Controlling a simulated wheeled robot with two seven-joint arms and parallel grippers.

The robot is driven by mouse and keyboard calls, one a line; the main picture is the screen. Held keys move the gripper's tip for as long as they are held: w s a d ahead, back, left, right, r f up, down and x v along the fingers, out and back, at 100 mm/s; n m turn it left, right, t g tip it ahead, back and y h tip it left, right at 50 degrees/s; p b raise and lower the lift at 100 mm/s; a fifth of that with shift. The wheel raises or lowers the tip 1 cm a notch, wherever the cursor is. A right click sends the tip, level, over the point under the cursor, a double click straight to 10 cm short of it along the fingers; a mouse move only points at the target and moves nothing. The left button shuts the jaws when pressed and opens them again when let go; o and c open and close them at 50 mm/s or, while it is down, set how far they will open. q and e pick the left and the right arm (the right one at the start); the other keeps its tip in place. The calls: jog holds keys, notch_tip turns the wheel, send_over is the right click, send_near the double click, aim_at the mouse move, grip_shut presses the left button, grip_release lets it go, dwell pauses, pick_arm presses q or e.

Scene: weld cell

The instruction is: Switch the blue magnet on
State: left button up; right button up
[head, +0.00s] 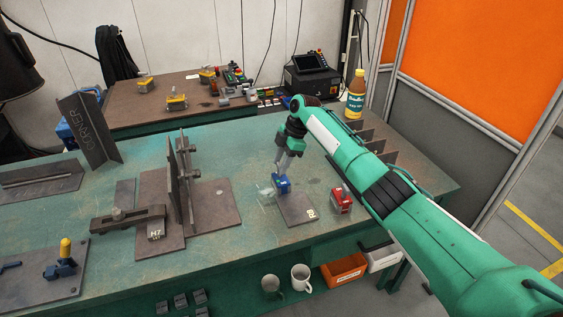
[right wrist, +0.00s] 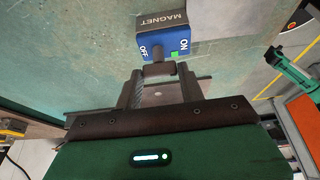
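The blue magnet (head: 282,184) stands on the green worktable, at the edge of a small steel plate. In the right wrist view the blue magnet (right wrist: 165,44) shows OFF at the left, ON at the right, and a small green mark by ON. Its dark grey switch part (right wrist: 160,68) sticks out towards my gripper; which label it points to is unclear. My right gripper (head: 287,161) is just above the magnet. In the wrist view its two fingers (right wrist: 161,84) are apart, with their tips near the switch part; contact cannot be told. My left gripper is out of view.
A red magnet (head: 341,199) stands to the right of the small steel plate (head: 296,210). A welded fixture with upright plates (head: 178,185) stands to the left. A yellow bottle (head: 356,95) and dark slotted rack (head: 370,137) are behind my right arm. Mugs (head: 301,277) sit below the table edge.

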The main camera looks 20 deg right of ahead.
jog(key=o, duration=0.4)
jog(key=shift+c, duration=0.2)
jog(key=shift+r, duration=0.1)
jog(key=shift+d+r, duration=0.2)
jog(key=shift+r, duration=0.15)
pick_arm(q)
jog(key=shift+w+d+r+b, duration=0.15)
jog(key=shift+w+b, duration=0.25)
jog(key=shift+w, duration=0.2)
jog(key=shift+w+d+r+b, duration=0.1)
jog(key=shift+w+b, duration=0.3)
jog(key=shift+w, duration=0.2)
pick_arm(e)
jog(key=v, duration=1.2)
jog(key=shift+d+r, duration=0.2)
jog(key=shift+r, duration=0.15)
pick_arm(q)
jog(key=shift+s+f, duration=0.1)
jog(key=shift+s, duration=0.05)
pick_arm(e)
jog(key=shift+f, duration=0.1)
